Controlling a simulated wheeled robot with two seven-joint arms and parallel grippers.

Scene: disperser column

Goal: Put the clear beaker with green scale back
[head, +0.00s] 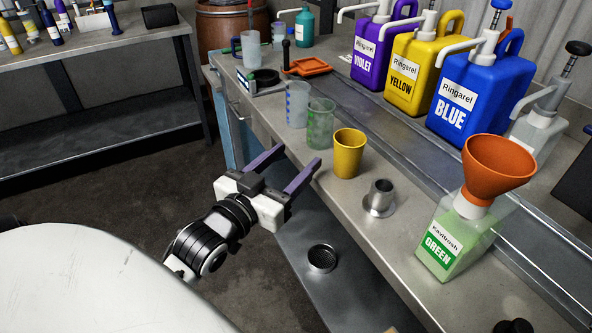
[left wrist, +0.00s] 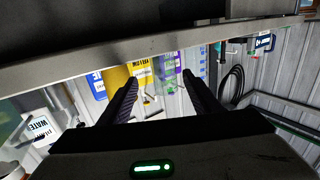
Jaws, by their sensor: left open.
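The clear beaker with green scale (head: 320,126) stands upright on the grey bench, between a clear beaker with blue scale (head: 297,104) and a yellow cup (head: 348,153). My left gripper (head: 297,158) is open and empty, its purple fingers pointing toward the bench edge, in front of and apart from the green-scale beaker. In the left wrist view the open fingers (left wrist: 160,82) show with the bench edge and the yellow cup (left wrist: 118,78) beyond them. The green-scale beaker is hard to make out there. My right gripper is not in view.
Violet (head: 375,45), yellow (head: 420,62) and blue (head: 478,95) pump jugs stand at the bench's back. A metal flanged cup (head: 380,195) and a green jug (head: 450,240) with an orange funnel (head: 498,165) stand rightward. An orange tray (head: 308,67) lies farther back.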

